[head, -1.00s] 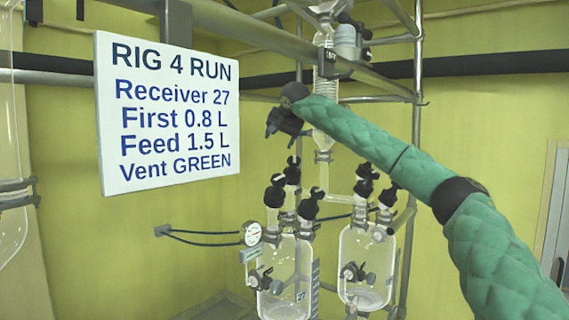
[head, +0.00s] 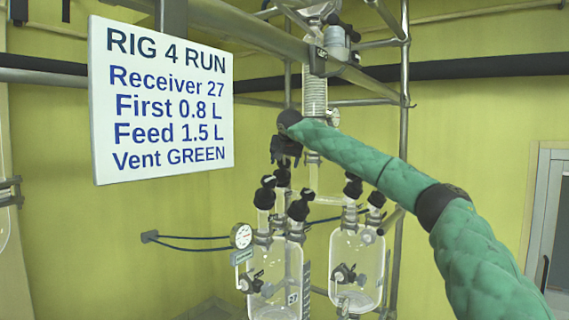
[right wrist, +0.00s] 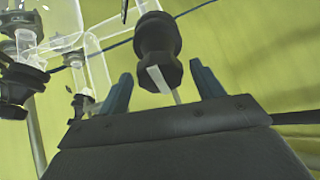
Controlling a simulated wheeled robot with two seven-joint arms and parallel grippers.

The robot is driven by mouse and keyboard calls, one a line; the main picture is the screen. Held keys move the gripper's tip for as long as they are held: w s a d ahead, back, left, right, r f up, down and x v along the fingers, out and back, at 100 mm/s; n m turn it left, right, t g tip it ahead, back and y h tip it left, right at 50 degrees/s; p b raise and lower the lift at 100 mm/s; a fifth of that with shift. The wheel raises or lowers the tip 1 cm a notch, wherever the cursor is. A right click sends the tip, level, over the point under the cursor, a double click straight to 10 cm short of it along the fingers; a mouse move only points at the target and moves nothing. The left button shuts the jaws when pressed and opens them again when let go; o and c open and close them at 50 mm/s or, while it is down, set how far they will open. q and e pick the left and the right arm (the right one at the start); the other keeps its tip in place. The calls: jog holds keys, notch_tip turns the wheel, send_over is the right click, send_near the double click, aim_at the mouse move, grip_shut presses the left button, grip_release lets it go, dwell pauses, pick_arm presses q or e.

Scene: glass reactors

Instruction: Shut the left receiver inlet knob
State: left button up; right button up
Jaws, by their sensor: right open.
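The left receiver (head: 287,265), a clear glass vessel marked 27, hangs low in the head view with several black knobs on its top. One black knob (head: 264,198) is at its upper left and another (head: 299,208) at its upper right. A third (head: 282,178) stands behind, just under my right gripper (head: 287,158). In the right wrist view, my right gripper (right wrist: 163,90) is open, with a black knob (right wrist: 157,42) with a pale flat tab showing between and beyond its two fingers. It is not gripped; which knob it is I cannot tell. My left gripper is out of view.
A right receiver (head: 357,262) with its own black knobs (head: 353,187) hangs close by. A gauge (head: 241,236) is at the left receiver's side. A glass column (head: 315,100) and metal frame bars (head: 404,100) stand behind my arm. A sign (head: 160,100) hangs at left.

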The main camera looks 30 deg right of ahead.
jog(key=c, duration=1)
jog(key=shift+w+m, duration=0.1)
jog(key=shift+m, duration=0.2)
